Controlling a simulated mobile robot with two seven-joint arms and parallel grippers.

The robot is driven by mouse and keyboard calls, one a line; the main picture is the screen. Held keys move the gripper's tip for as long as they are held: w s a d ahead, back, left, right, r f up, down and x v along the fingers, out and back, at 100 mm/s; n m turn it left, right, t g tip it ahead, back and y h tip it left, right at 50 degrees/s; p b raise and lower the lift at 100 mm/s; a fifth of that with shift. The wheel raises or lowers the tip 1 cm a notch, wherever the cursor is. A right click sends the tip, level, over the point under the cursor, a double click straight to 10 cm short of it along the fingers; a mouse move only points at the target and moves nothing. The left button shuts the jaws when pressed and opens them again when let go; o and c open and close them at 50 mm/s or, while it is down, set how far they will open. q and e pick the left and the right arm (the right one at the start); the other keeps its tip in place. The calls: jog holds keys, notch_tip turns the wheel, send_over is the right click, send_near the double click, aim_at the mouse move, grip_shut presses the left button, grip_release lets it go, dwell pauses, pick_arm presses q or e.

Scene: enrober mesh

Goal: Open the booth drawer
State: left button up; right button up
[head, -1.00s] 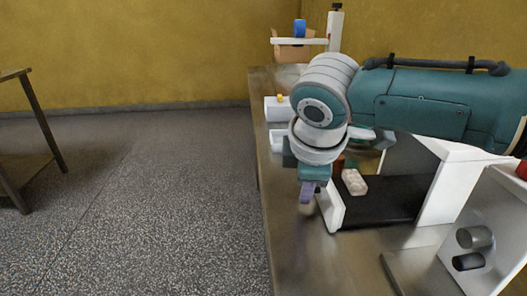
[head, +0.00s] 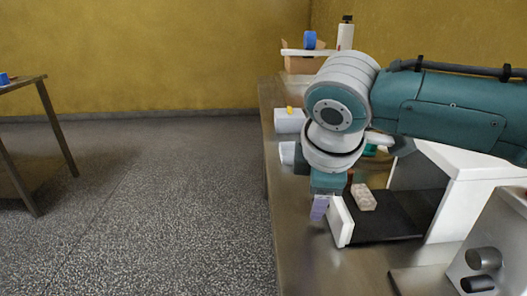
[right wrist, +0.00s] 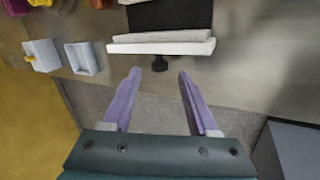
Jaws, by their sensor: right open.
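The white booth (head: 462,166) stands on the steel bench at the right, with a black floor (head: 389,216) reaching out to the left. A white upright front panel (head: 341,221) stands at that floor's left end. The panel also shows in the right wrist view (right wrist: 163,48), with a dark round knob (right wrist: 160,64) on its near face. My right gripper (right wrist: 157,74) is open and empty, with purple fingers either side of the knob's line and apart from it. In the head view its fingers (head: 320,207) are just left of the panel. My left gripper is out of view.
A pale block (head: 363,197) lies on the black floor. White containers (head: 289,122) sit along the bench's left edge, and a cardboard box (head: 303,64) stands at the far end. A grey stand with two dark cylinders (head: 484,258) is front right. The floor left of the bench is clear.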

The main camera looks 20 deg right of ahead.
jog(key=p+v, duration=0.1)
jog(key=v, duration=0.6)
